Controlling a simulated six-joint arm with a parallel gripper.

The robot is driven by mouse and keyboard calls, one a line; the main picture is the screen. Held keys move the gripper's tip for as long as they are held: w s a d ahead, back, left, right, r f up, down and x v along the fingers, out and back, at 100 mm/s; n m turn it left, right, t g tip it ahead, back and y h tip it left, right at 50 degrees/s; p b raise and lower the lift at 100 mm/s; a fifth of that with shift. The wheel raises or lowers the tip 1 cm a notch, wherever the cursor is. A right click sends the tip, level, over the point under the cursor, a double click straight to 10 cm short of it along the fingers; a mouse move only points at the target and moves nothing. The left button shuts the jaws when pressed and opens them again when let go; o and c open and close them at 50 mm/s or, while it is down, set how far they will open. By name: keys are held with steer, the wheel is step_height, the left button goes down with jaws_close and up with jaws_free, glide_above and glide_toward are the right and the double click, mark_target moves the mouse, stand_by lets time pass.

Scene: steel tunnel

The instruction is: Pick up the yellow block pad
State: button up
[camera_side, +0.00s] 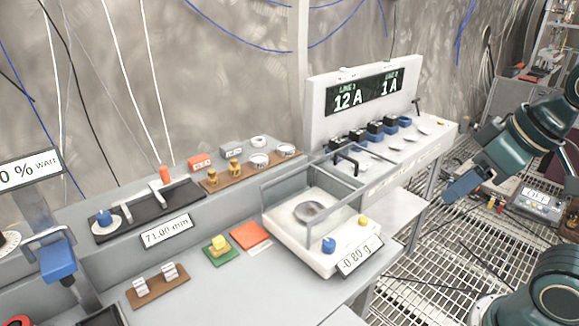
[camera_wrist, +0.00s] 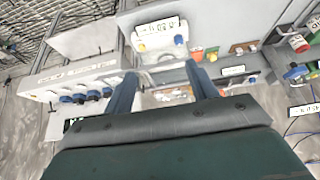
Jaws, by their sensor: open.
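A yellow block (camera_side: 218,241) sits on a green pad (camera_side: 232,258) on the grey bench, left of an orange pad (camera_side: 250,235). In the wrist view the orange pad (camera_wrist: 197,55) and the green pad with yellow on it (camera_wrist: 212,54) show small, beyond the right finger. My gripper (camera_side: 462,186) is at the right of the side view, above the grated floor and well away from the pads. In the wrist view its two blue fingers (camera_wrist: 164,82) are spread apart with nothing held between them.
A white balance (camera_side: 300,248) with clear walls stands right of the pads; its display reads -0.80 g. A brown rack (camera_side: 157,290) with white pieces lies to their left. A raised ledge behind holds a dark rail fixture (camera_side: 150,210) and a wooden weight tray (camera_side: 235,178).

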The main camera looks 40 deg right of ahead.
steer(key=w+a+r+n+g+y, duration=0.1)
steer(key=w+a+r+n, duration=0.15)
steer(key=w, duration=0.35)
steer(key=w+a+r+n, duration=0.2)
steer(key=w+r, duration=0.1)
steer(key=w, duration=0.3)
steer(key=n+g+y, duration=0.3)
steer(key=n+g, duration=0.2)
steer(key=n, duration=0.9)
glide_above(216, 239)
steer(key=d, duration=0.5)
step_height(216, 239, down, 23)
steer(key=shift+r+m+y, duration=0.15)
steer(key=shift+m+y, duration=0.1)
steer(key=shift+y, duration=0.05)
steer(key=shift+x, duration=4.25)
